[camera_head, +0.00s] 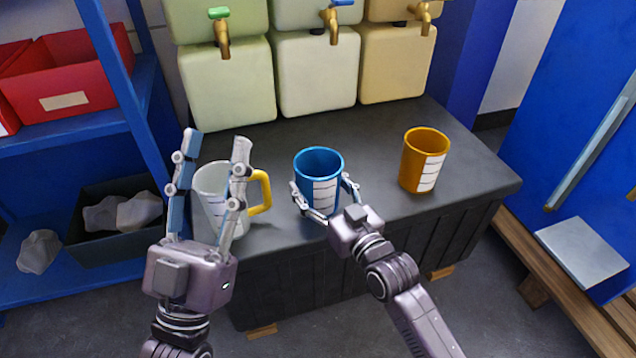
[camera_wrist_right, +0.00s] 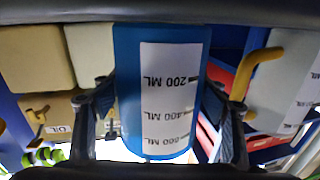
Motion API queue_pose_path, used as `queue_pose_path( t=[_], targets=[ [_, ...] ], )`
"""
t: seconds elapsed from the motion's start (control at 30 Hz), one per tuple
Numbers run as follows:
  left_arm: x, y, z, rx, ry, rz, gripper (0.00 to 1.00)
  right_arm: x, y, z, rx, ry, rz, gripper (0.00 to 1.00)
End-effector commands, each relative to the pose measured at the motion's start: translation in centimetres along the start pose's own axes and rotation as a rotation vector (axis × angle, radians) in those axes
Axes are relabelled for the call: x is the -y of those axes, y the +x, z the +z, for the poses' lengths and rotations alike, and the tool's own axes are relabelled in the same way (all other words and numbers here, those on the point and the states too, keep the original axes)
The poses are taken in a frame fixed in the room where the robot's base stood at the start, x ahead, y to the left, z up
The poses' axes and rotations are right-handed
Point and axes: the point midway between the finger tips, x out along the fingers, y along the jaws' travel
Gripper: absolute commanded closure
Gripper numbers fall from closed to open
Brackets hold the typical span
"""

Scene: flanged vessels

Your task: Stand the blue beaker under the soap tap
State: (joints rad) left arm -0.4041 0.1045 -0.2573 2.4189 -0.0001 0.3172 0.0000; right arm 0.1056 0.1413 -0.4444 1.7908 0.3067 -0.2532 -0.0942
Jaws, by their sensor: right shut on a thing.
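The blue beaker (camera_head: 319,163) stands upright on the dark counter (camera_head: 375,215), near its front edge, with a white graduated label. My right gripper (camera_head: 322,190) is shut on it, one finger on each side; the beaker also fills the middle of the right wrist view (camera_wrist_right: 130,75), where its scale shows upside down. Three taps show at the back: one with a green handle (camera_head: 222,40), one with a blue handle (camera_head: 334,25) and one at the right (camera_head: 424,14). I cannot tell which is soap. My left gripper (camera_head: 215,140) is open, its fingers in front of the white jug.
The white jug (camera_head: 210,185) with a yellow handle stands left of the blue beaker. An orange beaker (camera_head: 413,160) stands to the right. The counter between the beakers and the tanks (camera_head: 315,85) is clear. A blue shelf (camera_head: 60,125) with red bins stands at left.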

Motion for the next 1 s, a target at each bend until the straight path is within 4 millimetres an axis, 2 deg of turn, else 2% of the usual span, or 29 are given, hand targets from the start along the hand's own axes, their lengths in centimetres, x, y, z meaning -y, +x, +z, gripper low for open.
queue_pose_path(
  t=[0.1,0.13,0.27,0.67,0.93,1.0],
  targets=[
    [0.0,0.0,-0.4,-0.018,0.0,0.001,0.6,0.0,0.0,0.2,-0.003,0.0,0.0,0.64],
    [0.0,0.0,-0.4,-0.02,0.0,0.001,0.6,0.0,0.0,0.3,0.0,0.0,0.0,0.29],
    [0.0,0.0,-0.4,-0.019,0.0,0.001,0.6,0.0,0.0,0.3,0.0,0.0,0.0,0.15],
    [-0.1,-0.1,-0.6,-0.03,-0.001,0.001,0.6,0.0,0.0,0.4,0.0,0.0,0.0,0.15],
    [-0.5,-1.3,-5.4,-0.262,-0.016,0.009,0.6,0.0,0.0,0.5,-0.001,-0.001,0.0,0.15],
    [-0.4,-0.4,-3.9,-0.17,-0.01,0.006,0.6,0.0,-1.0,0.2,0.003,-0.001,0.0,0.15]
  ],
)
